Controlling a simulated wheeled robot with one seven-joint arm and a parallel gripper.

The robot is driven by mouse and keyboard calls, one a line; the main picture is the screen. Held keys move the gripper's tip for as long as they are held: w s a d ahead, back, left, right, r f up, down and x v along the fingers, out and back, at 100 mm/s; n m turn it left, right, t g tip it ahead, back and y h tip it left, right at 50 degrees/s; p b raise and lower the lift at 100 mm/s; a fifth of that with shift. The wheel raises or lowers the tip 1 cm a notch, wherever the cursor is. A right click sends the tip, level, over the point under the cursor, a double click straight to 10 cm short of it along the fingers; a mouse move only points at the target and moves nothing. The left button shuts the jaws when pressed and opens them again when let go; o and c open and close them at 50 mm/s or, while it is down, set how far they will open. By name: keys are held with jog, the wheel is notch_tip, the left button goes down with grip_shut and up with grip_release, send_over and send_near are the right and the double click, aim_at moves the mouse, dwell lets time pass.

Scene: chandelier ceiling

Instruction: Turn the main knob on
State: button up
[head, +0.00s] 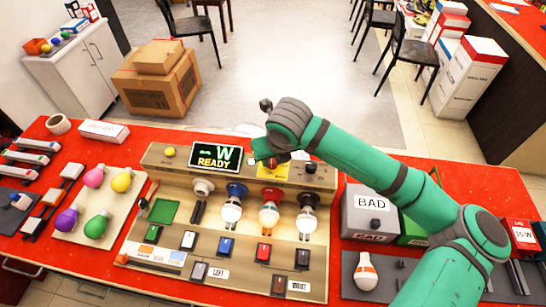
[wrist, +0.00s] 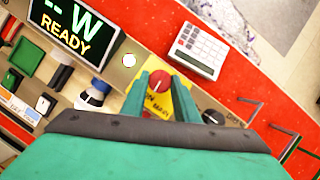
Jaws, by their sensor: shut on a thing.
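The main knob (wrist: 159,82) is red and sits on a yellow plate (wrist: 184,108) with partly covered lettering, on the upright back panel of the test board. In the wrist view, my gripper (wrist: 160,86) has its two green fingers on either side of the red knob, shut on it. In the head view, my gripper (head: 268,154) is at the panel, just right of the display (head: 216,157) reading "- W READY". There my fingers and wrist hide most of the knob, and part of the yellow plate (head: 274,173) shows below.
A black knob (head: 310,168) is right of the yellow plate. A yellow button (head: 169,151) is at the panel's left. Bulbs in sockets (head: 269,214) and rocker switches (head: 226,247) lie in front. A calculator (wrist: 195,50) lies behind the panel. A grey "BAD" box (head: 357,213) stands right.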

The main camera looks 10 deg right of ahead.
jog(key=shift+m, duration=0.6)
jog(key=o, duration=1.1)
jog(key=shift+c, duration=0.2)
jog(key=v, duration=1)
jog(key=shift+a+r, duration=0.25)
jog(key=shift+r, duration=0.15)
jog(key=shift+s, duration=0.15)
